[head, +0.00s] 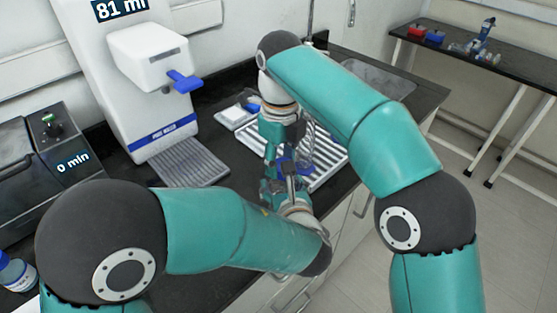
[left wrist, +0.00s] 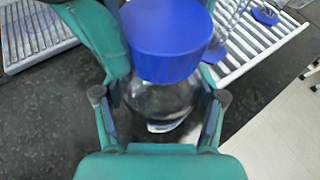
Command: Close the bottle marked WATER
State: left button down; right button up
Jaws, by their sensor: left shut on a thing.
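A clear glass bottle (left wrist: 160,103) with a wide blue cap (left wrist: 165,40) on its top shows in the left wrist view. No WATER marking is readable on it. My left gripper (left wrist: 160,108) is shut around the bottle's body, one finger on each side, below the cap. A teal part of my other arm or gripper is close beside the cap at the upper left. In the head view my left gripper (head: 277,188) and my right gripper (head: 284,142) meet over the counter, the right one from above. Arms hide most of the bottle there, and the right fingers are not clear.
A white rack (head: 327,168) lies behind the grippers, near a sink (head: 385,80). A white dispenser (head: 150,60) showing 81 ml stands at left, beside a dark device (head: 45,140) reading 0 min. Another bottle (head: 18,275) stands at lower left. A side table (head: 510,62) is at right.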

jog(key=shift+w+m, duration=0.15)
jog(key=shift+m, duration=0.75)
jog(key=o, duration=0.8)
jog(key=shift+r, duration=0.1)
jog(key=shift+r, duration=2.15)
jog(key=shift+c, duration=0.3)
